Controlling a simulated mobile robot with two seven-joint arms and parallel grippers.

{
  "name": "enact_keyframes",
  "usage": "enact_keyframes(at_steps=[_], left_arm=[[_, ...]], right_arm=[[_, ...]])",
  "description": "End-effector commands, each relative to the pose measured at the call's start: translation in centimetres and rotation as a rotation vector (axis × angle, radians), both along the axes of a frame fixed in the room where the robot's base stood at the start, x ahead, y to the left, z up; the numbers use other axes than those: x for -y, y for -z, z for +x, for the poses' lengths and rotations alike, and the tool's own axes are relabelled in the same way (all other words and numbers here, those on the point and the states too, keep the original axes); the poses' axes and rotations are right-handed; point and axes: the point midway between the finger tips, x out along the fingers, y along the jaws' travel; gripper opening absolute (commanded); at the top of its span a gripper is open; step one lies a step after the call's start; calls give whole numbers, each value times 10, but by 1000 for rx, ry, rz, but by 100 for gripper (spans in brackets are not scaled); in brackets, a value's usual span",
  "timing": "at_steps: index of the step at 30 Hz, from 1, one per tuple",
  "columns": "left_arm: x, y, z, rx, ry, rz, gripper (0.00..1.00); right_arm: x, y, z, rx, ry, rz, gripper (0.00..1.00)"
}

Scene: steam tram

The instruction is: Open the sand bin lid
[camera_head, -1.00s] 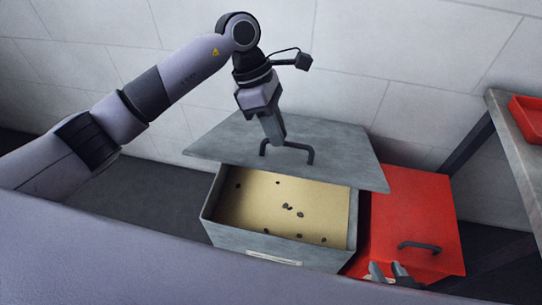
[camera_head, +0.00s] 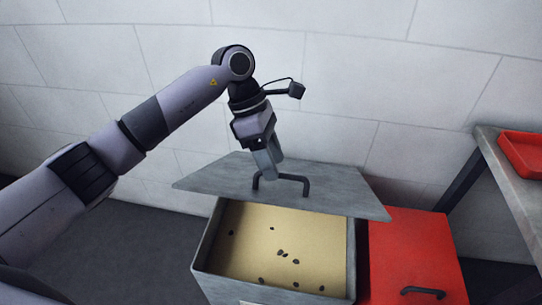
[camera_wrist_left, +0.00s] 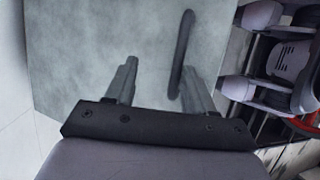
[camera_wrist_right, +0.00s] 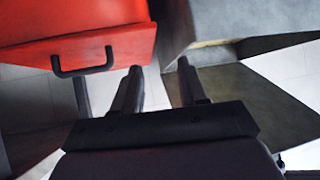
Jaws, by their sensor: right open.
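The grey sand bin (camera_head: 203,262) stands open, with pale sand (camera_head: 260,240) and several dark bits inside. Its grey lid (camera_head: 340,190) is raised at the back, tilted, with a dark handle (camera_head: 293,178) on its upper face. My left gripper (camera_head: 270,172) is at the handle's left part. In the left wrist view, its fingers (camera_wrist_left: 158,85) are apart, and the handle (camera_wrist_left: 181,52) shows near the right finger; contact is unclear. My right gripper (camera_wrist_right: 157,80) is open and empty in the right wrist view, near the red box and a grey bin; it is outside the head view.
A red box (camera_head: 410,250) with a dark handle (camera_head: 422,292) stands just right of the bin. A grey bench (camera_head: 510,180) with a red tray (camera_head: 522,150) is at the right. A pale wall (camera_head: 380,80) is behind; dark floor (camera_head: 110,250) is clear at the left.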

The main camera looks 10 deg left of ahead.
Motion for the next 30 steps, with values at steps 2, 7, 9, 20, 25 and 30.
enact_keyframes(at_steps=[2, 7, 9, 20, 25, 30], left_arm=[[-3, 0, 4, 12, -14, 4, 38], [-2, -1, 5, 14, -14, 3, 38], [-2, -1, 4, 14, -14, 3, 38], [-5, -7, 6, 16, -15, 4, 38], [-14, -31, 10, 18, -14, 3, 38], [-23, -56, 13, 14, -10, 0, 38]], right_arm=[[1, 0, 1, 1, 2, -1, 43], [1, 0, 1, 1, 2, -1, 43], [1, 0, 1, 1, 2, -2, 43], [1, 0, 0, -1, 3, -1, 43], [1, 2, -1, -4, 4, -1, 43], [1, 2, -1, -3, 4, 1, 43]])
